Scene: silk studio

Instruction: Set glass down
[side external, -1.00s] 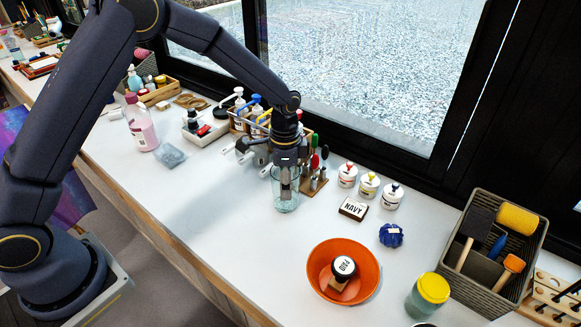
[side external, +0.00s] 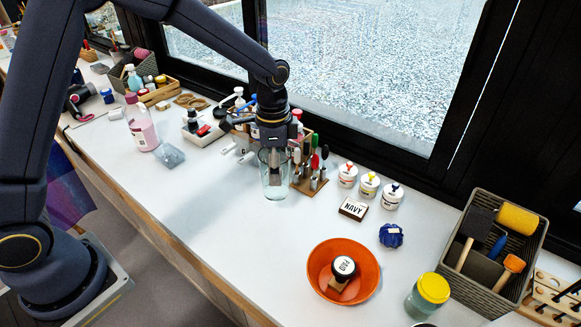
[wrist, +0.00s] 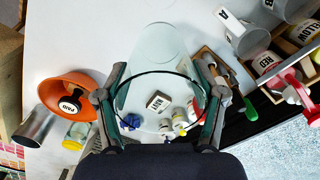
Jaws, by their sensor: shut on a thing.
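A clear, greenish drinking glass (side external: 276,183) stands upright under my gripper (side external: 274,154) in the side view, left of the marker stand. My gripper is shut on the glass. In the wrist view the glass (wrist: 150,45) lies between the two fingers of my gripper (wrist: 160,90), one on each side of its wall, with its dark round rim nearest the camera. The glass looks empty. I cannot tell whether its base touches the white table (side external: 225,215).
A wooden stand with markers (side external: 312,180) is close at the glass's right. A NAVY block (side external: 353,208), small paint pots (side external: 368,185) and an orange bowl (side external: 317,262) with a stamp lie further right. Table in front and left of the glass is clear.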

